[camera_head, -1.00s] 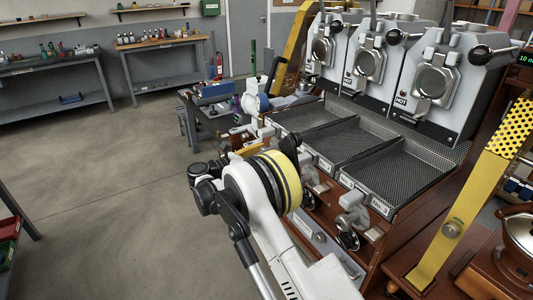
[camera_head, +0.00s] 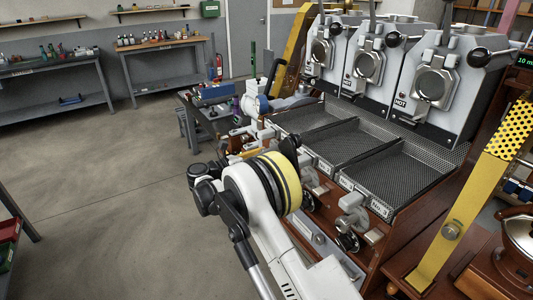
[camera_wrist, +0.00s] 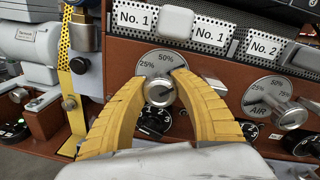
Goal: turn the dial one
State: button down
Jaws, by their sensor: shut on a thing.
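In the wrist view, a round pale percent plate (camera_wrist: 152,66) marked 25% and 50% sits on the brown panel below the No. 1 labels. A silver knob (camera_wrist: 160,91) stands at its middle. The yellow fingers of my gripper (camera_wrist: 162,86) reach in from both sides and are shut on this knob. Just below it, a black dial (camera_wrist: 154,122) with white numbers shows partly between the fingers. The fingers cover parts of the plate. In the head view my arm's wrist hides the gripper and this dial.
A second percent plate (camera_wrist: 267,91), marked AIR, lies to the right under No. 2, with a black dial (camera_wrist: 302,141) below. A yellow strap (camera_wrist: 76,90) stands close on the left. Mesh trays (camera_head: 415,175) lie below the roasters. The floor on the left is clear.

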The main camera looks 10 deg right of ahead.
jog(key=n, duration=0.4)
jog(key=shift+n, duration=0.3)
jog(key=n, duration=0.4)
jog(key=shift+f+g, duration=0.15)
jog(key=shift+g, duration=0.15)
jog(key=n, duration=0.3)
jog(key=shift+n, duration=0.3)
jog(key=n+g, duration=0.1)
jog(key=n, duration=0.3)
jog(key=shift+f, duration=0.15)
jog(key=n, duration=0.4)
jog(key=shift+n, duration=0.3)
jog(key=n, duration=0.3)
jog(key=shift+f, duration=0.1)
jog(key=n, duration=0.4)
jog(key=shift+s+n+g+h, duration=0.1)
jog(key=shift+n+g+h, duration=0.2)
jog(key=shift+n, duration=1.7)
